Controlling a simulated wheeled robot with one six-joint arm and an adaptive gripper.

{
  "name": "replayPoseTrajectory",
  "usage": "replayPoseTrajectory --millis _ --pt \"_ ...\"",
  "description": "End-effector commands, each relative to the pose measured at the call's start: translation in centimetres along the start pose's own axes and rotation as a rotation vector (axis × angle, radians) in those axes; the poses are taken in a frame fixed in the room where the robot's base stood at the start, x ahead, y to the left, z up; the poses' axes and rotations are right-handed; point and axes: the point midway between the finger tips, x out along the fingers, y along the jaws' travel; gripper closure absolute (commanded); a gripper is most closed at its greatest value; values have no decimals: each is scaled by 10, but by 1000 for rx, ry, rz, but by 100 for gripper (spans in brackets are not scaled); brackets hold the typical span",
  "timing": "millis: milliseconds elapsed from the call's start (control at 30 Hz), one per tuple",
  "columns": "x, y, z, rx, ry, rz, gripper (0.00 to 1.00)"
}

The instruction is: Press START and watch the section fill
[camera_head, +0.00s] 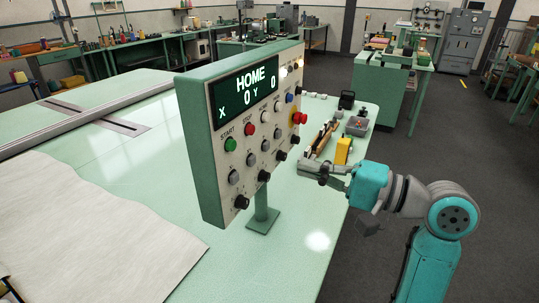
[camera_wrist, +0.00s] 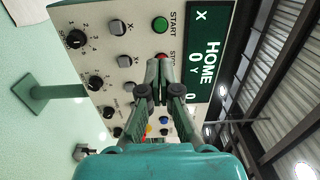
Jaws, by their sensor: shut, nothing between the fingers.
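The green START button (camera_head: 230,144) is on the lower left of the control panel face (camera_head: 217,165), under its display. The red STOP button (camera_head: 250,130) is just right of it. The display (camera_head: 245,92) reads HOME, X 0, Y 0. In the wrist view the panel appears turned sideways, with the START button (camera_wrist: 160,25) near the top, beyond my fingertips. My gripper (camera_head: 303,168) is shut and empty, in front of the panel's right part and apart from the START button. In the wrist view its fingertips (camera_wrist: 160,62) partly cover the STOP button (camera_wrist: 162,57).
A red mushroom button (camera_head: 299,118), knobs and grey buttons crowd the panel. The panel stands on a post (camera_head: 262,212) on the pale green table (camera_head: 290,250). White cloth (camera_head: 80,235) lies at left. A yellow object (camera_head: 343,150) and tools lie behind my gripper.

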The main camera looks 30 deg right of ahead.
Motion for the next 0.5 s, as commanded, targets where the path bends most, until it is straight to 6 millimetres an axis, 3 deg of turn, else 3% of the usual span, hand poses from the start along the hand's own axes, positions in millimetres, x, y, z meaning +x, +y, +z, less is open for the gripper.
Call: replayPoseTrajectory --millis 167,500 --pt "20 0 1 -1 -4 0 100" --pt "78 0 1 0 -4 0 100"
